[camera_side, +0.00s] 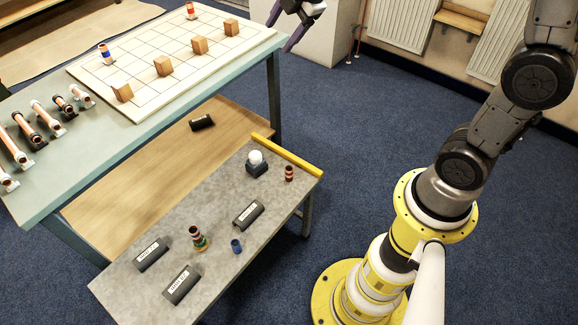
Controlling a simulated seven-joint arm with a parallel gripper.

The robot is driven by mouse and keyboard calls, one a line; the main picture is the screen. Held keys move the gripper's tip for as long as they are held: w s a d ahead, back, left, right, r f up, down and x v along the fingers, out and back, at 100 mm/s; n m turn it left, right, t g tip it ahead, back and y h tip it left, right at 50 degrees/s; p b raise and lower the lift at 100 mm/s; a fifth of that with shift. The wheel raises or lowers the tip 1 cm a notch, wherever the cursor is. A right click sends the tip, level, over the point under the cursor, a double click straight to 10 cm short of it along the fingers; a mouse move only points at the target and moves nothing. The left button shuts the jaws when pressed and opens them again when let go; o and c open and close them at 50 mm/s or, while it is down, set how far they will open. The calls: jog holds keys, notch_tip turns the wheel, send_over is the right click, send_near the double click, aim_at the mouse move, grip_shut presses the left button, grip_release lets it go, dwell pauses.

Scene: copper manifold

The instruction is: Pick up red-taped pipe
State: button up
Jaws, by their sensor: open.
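A short upright pipe with a red band (191,10) stands near the far edge of the white gridded board (140,107). It looks copper and white around the band. A similar upright pipe with a blue band (105,54) stands near the board's left edge. My gripper (286,27), with purple fingers, is at the top of the view, right of the board and apart from the red-banded pipe. Its fingers are spread and nothing shows between them. Part of it is cut off by the top edge of the picture.
Several wooden blocks (163,66) stand on the board. Copper and dark pipes (47,118) lie along the green table's left side. The lower grey table (222,262) holds black labelled pieces (182,284), a white-topped item (256,162), a blue piece (236,246) and banded red pieces (289,173).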

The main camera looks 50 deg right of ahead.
jog(key=w+d+f+n+g, duration=0.25)
jog(key=w+f, duration=0.55)
jog(key=f, duration=0.5)
jog(key=g, duration=0.4)
send_over(289, 168)
notch_tip(289, 168, down, 28)
jog(key=f, duration=0.1)
jog(key=shift+n, duration=0.45)
jog(key=f, duration=0.7)
jog(key=shift+s+d+f, duration=0.1)
jog(key=shift+s+d, duration=0.1)
jog(key=shift+s, duration=0.1)
jog(key=shift+w+a+f, duration=0.1)
jog(key=shift+w+f, duration=0.05)
jog(key=shift+f, duration=1.3)
jog(key=shift+w+a+f, duration=0.1)
jog(key=shift+f, duration=1.35)
grip_shut()
